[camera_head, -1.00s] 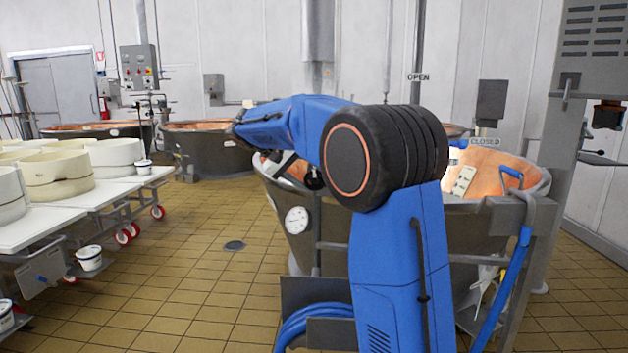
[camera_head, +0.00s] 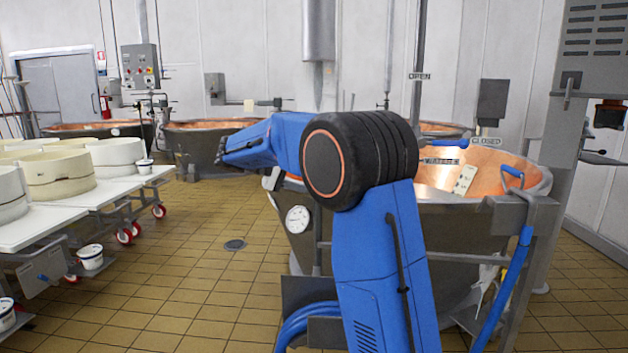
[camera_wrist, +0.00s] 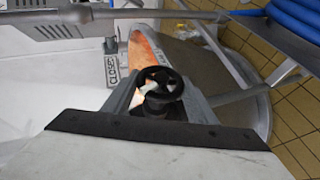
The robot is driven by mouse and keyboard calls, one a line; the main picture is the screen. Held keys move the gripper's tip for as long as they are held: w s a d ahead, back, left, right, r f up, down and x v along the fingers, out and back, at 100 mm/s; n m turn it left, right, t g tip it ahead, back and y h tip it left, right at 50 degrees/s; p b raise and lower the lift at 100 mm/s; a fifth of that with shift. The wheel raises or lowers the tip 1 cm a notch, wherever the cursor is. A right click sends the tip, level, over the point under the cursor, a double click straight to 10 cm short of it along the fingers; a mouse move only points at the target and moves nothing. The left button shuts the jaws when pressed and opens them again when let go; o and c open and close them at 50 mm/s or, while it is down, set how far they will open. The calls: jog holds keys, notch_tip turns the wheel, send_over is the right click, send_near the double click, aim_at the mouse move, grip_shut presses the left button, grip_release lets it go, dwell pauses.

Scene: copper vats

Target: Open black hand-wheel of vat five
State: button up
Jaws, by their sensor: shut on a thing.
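The black hand-wheel (camera_wrist: 160,88) is round and spoked, and shows in the middle of the wrist view. My gripper (camera_wrist: 158,106) reaches up from the bottom of that view, its fingers close around the hand-wheel's lower part and shut on it. The exact contact is partly hidden. In the head view my blue arm stands in front of a copper-lined vat (camera_head: 532,186), and the hand-wheel cannot be made out there. I cannot read a vat number.
A blue hose (camera_head: 508,275) hangs at right. White tables (camera_head: 75,215) with cheese moulds stand at left. The tiled floor (camera_head: 215,290) between is mostly clear.

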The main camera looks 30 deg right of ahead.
jog(key=o, duration=1.1)
jog(key=shift+c, duration=0.2)
jog(key=v, duration=1.7)
jog(key=shift+a, duration=0.2)
jog(key=shift+s+d, duration=0.1)
